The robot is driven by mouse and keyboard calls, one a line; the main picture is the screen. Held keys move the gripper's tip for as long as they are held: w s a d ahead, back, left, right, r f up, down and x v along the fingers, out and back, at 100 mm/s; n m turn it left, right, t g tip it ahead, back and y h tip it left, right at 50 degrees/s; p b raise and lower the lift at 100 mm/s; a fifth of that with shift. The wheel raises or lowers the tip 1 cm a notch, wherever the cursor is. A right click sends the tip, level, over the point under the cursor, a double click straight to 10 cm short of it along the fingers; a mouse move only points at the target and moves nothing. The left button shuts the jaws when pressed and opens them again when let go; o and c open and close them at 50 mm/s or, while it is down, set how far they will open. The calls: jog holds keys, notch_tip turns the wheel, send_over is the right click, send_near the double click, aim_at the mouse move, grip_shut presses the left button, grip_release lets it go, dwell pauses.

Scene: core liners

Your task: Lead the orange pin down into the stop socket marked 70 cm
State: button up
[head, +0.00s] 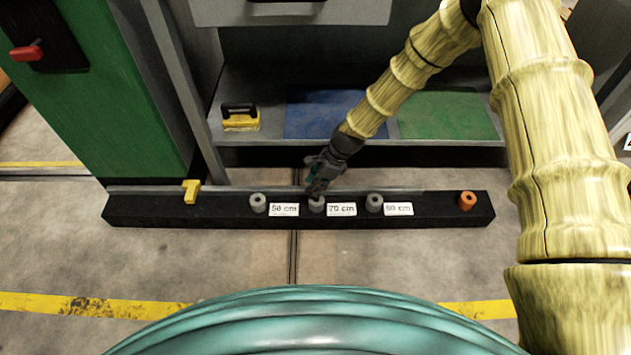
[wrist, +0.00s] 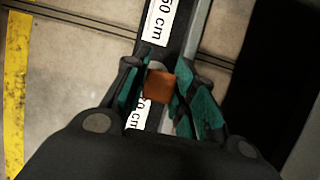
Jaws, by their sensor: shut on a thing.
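My gripper (head: 318,186) is shut on the orange pin (wrist: 158,86), which shows between the green finger pads in the wrist view. In the head view the gripper hides the pin. The gripper is directly over the middle grey socket (head: 317,205), beside the label 70 cm (head: 341,210). In the wrist view a grey rounded part shows just past the pin's upper end, and part of a label shows below the pin. I cannot tell whether the pin's tip is above the socket or inside it.
The black rail (head: 230,216) lies along the floor. It carries a grey socket (head: 258,203) by the 50 cm label, another grey socket (head: 374,203) on the right, an orange holed cylinder (head: 467,201) and a yellow stop (head: 191,191). A shelf (head: 265,150) stands behind.

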jog(key=shift+f+b, duration=0.3)
jog(key=shift+f, duration=1.1)
jog(key=shift+f, duration=0.2)
jog(key=o, duration=1.1)
jog(key=shift+r, duration=0.1)
jog(key=v, duration=1.2)
